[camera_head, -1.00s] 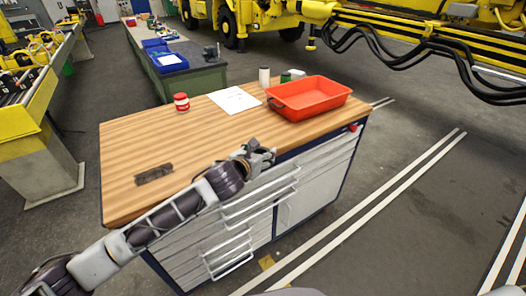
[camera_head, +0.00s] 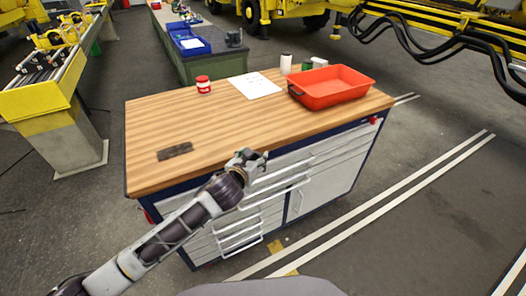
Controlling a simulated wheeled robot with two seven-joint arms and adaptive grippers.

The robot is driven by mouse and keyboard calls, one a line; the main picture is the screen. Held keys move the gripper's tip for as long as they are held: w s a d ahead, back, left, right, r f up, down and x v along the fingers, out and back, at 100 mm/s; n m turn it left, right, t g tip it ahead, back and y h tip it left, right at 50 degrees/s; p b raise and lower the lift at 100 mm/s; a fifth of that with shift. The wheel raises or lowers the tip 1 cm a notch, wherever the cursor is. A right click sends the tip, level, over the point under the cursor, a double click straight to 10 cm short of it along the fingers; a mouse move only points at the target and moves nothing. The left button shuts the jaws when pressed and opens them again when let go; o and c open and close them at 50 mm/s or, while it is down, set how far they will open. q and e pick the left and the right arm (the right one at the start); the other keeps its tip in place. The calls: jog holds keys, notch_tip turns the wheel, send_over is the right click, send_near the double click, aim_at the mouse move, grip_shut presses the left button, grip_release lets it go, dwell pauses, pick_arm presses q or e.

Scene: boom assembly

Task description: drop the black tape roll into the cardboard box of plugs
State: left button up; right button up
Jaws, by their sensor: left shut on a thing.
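My left gripper (camera_head: 252,159) reaches in from the lower left, over the front edge of the wooden-topped workbench (camera_head: 225,125). It is shut on a small dark thing, which I take to be the black tape roll; the fingers hide most of it and its shape is hard to make out. No cardboard box of plugs can be made out in this view. My right gripper is not in view.
On the workbench are a dark bar (camera_head: 175,151), a red-and-white can (camera_head: 203,85), white paper (camera_head: 254,85), a red tray (camera_head: 332,87), a white cup (camera_head: 286,64) and a green can (camera_head: 307,65). Another bench with blue bins (camera_head: 188,42) stands behind. Floor at right is clear.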

pick_arm(q)
jog(key=s+a+f+n+y, duration=0.1)
jog(key=s+a+f, duration=0.2)
jog(key=a+f, duration=0.2)
jog(key=s+a+f+n+y, duration=0.1)
jog(key=s+a+f, duration=0.3)
jog(key=a, duration=0.6)
jog(key=s+a+f+n+t+y, duration=0.1)
jog(key=s+a+f+n+y, duration=0.1)
jog(key=a+f, duration=0.5)
jog(key=shift+s+a+y, duration=0.5)
jog(key=shift+s+a, duration=0.25)
jog(key=shift+s, duration=0.45)
jog(key=shift+d, duration=0.1)
